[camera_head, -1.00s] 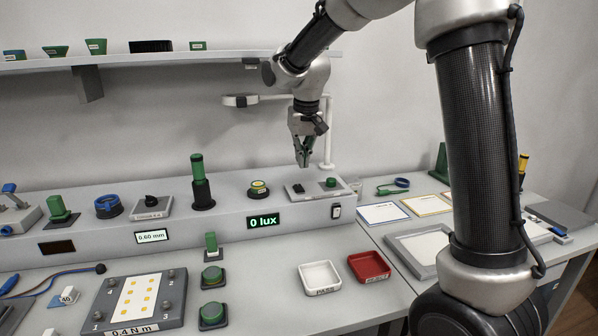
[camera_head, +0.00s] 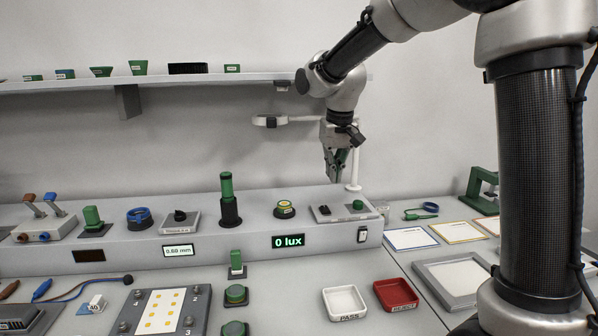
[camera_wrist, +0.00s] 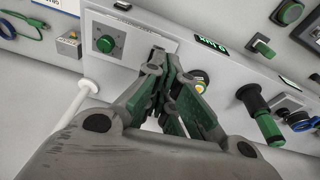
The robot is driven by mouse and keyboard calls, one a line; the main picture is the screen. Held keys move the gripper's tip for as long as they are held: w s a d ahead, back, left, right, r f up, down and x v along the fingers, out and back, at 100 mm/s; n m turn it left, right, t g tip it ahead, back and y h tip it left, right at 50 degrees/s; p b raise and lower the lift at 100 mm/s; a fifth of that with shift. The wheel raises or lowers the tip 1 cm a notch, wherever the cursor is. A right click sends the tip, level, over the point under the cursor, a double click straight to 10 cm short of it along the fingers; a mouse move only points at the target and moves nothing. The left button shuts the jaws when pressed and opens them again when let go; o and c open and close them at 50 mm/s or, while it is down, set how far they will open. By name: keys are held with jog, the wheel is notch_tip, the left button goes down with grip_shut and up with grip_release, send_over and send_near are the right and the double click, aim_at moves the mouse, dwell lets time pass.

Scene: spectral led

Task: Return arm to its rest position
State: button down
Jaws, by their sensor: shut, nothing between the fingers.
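My gripper (camera_head: 334,178) hangs fingers-down above the right end of the long grey console in the head view, beside the white lamp post. Its green-padded fingers are shut with nothing between them. In the wrist view the fingertips (camera_wrist: 172,58) meet in front of a switch panel. My arm reaches in from the upper right.
The display (camera_head: 288,241) reads 0 lux. A green cylinder (camera_head: 228,198) stands on the console. A white PASS tray (camera_head: 345,301) and a red REJECT tray (camera_head: 396,293) lie on the bench.

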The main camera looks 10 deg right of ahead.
jog(key=s+d, duration=0.4)
jog(key=s, duration=0.6)
jog(key=s+d+t, duration=0.1)
jog(key=s+d, duration=0.4)
jog(key=s, duration=0.5)
jog(key=s+d, duration=0.5)
jog(key=s, duration=0.5)
jog(key=shift+d+r+m+t, duration=0.15)
jog(key=shift+r+m+t, duration=0.05)
jog(key=shift+m+t, duration=0.2)
